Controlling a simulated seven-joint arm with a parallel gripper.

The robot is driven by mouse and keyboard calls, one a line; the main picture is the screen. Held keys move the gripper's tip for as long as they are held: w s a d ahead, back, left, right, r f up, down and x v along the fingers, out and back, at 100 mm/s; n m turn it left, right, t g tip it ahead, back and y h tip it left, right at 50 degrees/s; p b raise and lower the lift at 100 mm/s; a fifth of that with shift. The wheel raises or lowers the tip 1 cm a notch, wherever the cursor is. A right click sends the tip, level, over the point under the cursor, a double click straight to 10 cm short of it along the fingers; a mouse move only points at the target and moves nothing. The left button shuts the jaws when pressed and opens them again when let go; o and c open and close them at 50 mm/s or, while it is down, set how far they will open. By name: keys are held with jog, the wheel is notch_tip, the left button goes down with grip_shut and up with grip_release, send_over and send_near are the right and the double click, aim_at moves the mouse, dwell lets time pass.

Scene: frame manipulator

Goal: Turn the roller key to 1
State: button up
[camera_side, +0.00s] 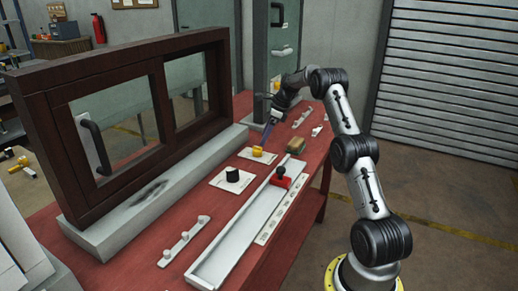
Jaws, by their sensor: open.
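A yellow knob (258,152) sits on a small white plate on the red table. A black round knob (232,174) sits on another white plate nearer the camera. I cannot tell for certain which of these is the roller key, and no number can be read on either plate. My gripper (266,138) is open and points down just above and behind the yellow knob. The view is too small to tell whether its fingers touch the knob.
A dark wooden frame (55,80) stands on a grey base along the left. A long white tray (225,240) with a red-and-black handle (280,178) lies at the front. A brown block (296,145) lies right of the yellow knob. A pegged white strip (184,240) lies at front left.

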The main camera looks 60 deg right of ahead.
aim_at(259, 148)
jog(key=x, duration=0.6)
jog(key=shift+f, duration=0.15)
grip_shut()
